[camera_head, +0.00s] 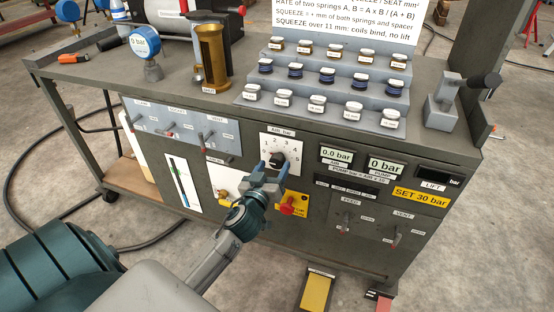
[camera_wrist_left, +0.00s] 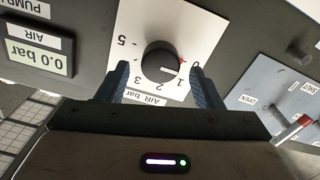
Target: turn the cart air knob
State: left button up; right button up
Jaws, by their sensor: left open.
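The air knob (camera_head: 277,158) is a black round knob on a white dial plate with numbers, on the cart's front panel. In the left wrist view the knob (camera_wrist_left: 158,60) appears upside down, its white pointer line near the 0 to 1 end of the scale. My left gripper (camera_head: 273,172) is at the dial, open. In the wrist view its two blue fingers (camera_wrist_left: 160,72) stand on either side of the knob's lower part, with gaps to it visible; I cannot tell their depth. The air readout (camera_head: 336,156) shows 0.0 bar. My right gripper is not in view.
A red knob on a yellow plate (camera_head: 291,205) sits just below right of my gripper. Switch panels (camera_head: 190,128) lie to the left. The cart top holds a brass cylinder (camera_head: 211,58), a gauge (camera_head: 145,45) and a stepped rack of springs (camera_head: 322,85). A yellow pedal (camera_head: 316,291) is on the floor.

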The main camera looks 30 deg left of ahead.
aim_at(275, 163)
pick_arm(q)
jog(key=shift+x, duration=1.6)
jog(key=shift+c, duration=0.2)
jog(key=c, duration=0.9)
